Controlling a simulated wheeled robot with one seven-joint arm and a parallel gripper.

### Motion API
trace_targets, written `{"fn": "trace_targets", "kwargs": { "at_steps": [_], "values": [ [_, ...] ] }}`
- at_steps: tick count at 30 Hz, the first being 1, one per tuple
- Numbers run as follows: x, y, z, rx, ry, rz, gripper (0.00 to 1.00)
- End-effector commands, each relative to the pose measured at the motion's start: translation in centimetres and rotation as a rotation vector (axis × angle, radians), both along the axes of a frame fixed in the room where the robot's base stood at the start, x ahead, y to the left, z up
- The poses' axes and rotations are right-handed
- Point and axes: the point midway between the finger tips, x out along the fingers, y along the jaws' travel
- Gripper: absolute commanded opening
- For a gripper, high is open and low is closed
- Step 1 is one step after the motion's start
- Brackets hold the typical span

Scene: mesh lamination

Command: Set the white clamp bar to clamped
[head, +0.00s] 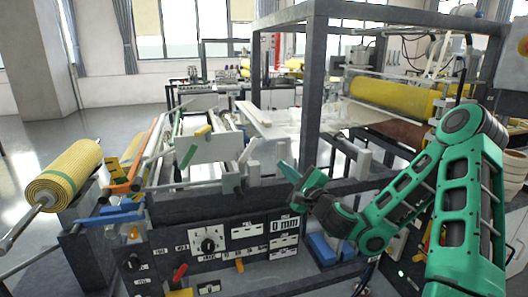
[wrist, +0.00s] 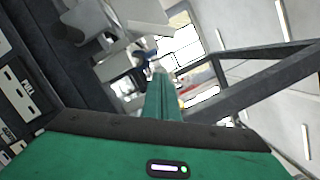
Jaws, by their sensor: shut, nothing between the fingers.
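A long white bar (head: 254,119) lies at the back of the machine's near section, left of the dark frame post. A smaller white lever-like piece (head: 248,150) stands tilted above a grey bracket (head: 253,173) at the machine's front edge. I cannot tell for certain which is the clamp bar, nor its setting. My gripper (head: 284,168) is green, shut and empty, just right of the bracket and apart from it, above the front panel. In the wrist view my gripper's fingers (wrist: 160,80) are together, with a pale bar end (wrist: 150,28) beyond them.
A dark frame post (head: 313,95) rises close behind my gripper. A yellow roll (head: 65,175) sticks out at left. Blue and orange levers (head: 120,212) sit at the left end.

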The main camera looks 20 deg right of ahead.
Motion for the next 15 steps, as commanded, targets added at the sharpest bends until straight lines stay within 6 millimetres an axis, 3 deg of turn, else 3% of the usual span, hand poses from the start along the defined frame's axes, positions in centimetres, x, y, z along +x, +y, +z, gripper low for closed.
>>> {"fn": "trace_targets", "kwargs": {
  "at_steps": [15],
  "values": [
    [2.8, 0.7, 0.8, -0.007, -0.008, 0.0, 0.0]
  ]
}}
